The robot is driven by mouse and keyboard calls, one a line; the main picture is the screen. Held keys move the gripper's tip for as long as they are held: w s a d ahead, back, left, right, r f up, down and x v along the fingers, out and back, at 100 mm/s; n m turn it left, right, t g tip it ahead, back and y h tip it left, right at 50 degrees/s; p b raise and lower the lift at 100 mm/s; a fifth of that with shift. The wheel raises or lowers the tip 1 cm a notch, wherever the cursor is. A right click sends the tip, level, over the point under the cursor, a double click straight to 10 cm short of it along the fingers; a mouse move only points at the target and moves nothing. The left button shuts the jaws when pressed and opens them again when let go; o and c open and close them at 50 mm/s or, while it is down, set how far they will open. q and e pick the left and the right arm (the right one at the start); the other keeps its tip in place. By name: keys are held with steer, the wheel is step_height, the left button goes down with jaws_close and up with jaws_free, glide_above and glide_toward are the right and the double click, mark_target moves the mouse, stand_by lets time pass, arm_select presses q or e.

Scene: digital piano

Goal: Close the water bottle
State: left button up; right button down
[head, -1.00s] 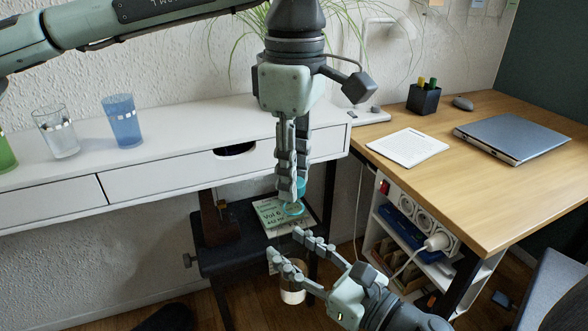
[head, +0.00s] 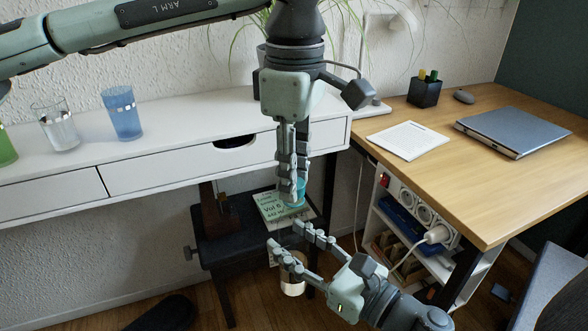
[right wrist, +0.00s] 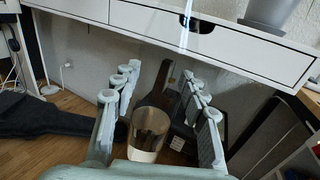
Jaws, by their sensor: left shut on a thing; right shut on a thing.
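My left gripper (head: 292,192) points down and is shut on a teal lid (head: 297,200), which shows between and beside its fingertips. My right gripper (head: 285,235) is lower and reaches up from the bottom right. It is shut around the clear water bottle (head: 291,287), whose lower part shows below the fingers in the head view. In the right wrist view the bottle (right wrist: 148,132) stands between the two fingers and its top looks open. The lid is above the bottle and apart from it. The fingers partly hide both.
Behind the grippers are a white drawer desk (head: 160,165) with several cups and a dark stool (head: 225,255) with a green-and-white book (head: 270,208). To the right, a wooden desk (head: 480,195) holds a laptop (head: 512,132). A power strip (head: 410,208) sits on its side.

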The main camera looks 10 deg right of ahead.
arm_select(q)
steer(key=shift+f, duration=0.4)
steer(key=m, duration=0.7)
steer(key=shift+m, duration=0.4)
steer(key=m, duration=0.7)
steer(key=shift+m, duration=0.3)
steer(key=m, duration=0.4)
steer(key=shift+m, duration=0.4)
steer(key=m, duration=0.7)
